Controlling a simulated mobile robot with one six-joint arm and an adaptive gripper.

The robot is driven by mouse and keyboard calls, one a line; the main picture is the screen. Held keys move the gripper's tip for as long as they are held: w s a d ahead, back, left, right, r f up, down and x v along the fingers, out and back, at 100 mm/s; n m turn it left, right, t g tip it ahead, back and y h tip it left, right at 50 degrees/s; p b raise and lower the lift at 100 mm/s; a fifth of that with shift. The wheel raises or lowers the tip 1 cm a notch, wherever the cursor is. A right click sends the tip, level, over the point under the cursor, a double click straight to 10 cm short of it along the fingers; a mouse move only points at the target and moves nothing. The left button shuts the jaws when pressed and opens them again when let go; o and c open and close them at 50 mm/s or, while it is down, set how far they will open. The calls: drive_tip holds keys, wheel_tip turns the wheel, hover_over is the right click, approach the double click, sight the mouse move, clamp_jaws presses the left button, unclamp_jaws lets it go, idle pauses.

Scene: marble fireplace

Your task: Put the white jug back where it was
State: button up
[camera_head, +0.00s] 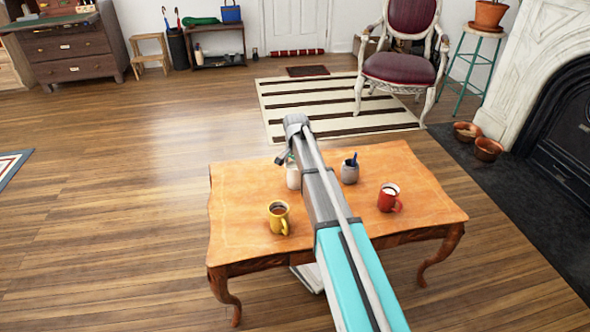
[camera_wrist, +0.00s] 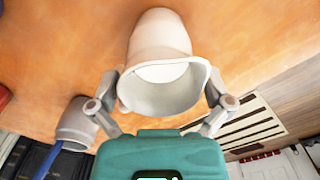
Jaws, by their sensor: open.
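The white jug (camera_head: 293,176) stands on the wooden table, left of my arm and partly hidden behind it in the head view. In the wrist view the jug (camera_wrist: 160,45) is close, its open mouth towards the camera. My gripper (camera_wrist: 163,112) is open, with one finger on each side of the jug's rim. I cannot tell whether either finger touches it. In the head view my gripper (camera_head: 284,158) is small, beside the top of the jug.
The orange wooden table (camera_head: 240,190) also bears a yellow mug (camera_head: 278,217), a red mug (camera_head: 389,197) and a grey pot (camera_head: 350,174) holding something blue. The grey pot (camera_wrist: 75,122) is left of the jug in the wrist view. The table's left part is clear.

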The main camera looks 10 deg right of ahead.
drive_tip(key=shift+r, duration=0.15)
wheel_tip(320, 180, up, 12)
drive_tip(key=p, duration=1.2)
idle(0.8)
drive_tip(key=s+n, duration=0.9)
drive_tip(key=s, duration=2)
drive_tip(key=shift+s+a, duration=0.25)
drive_tip(key=shift+a, duration=0.05)
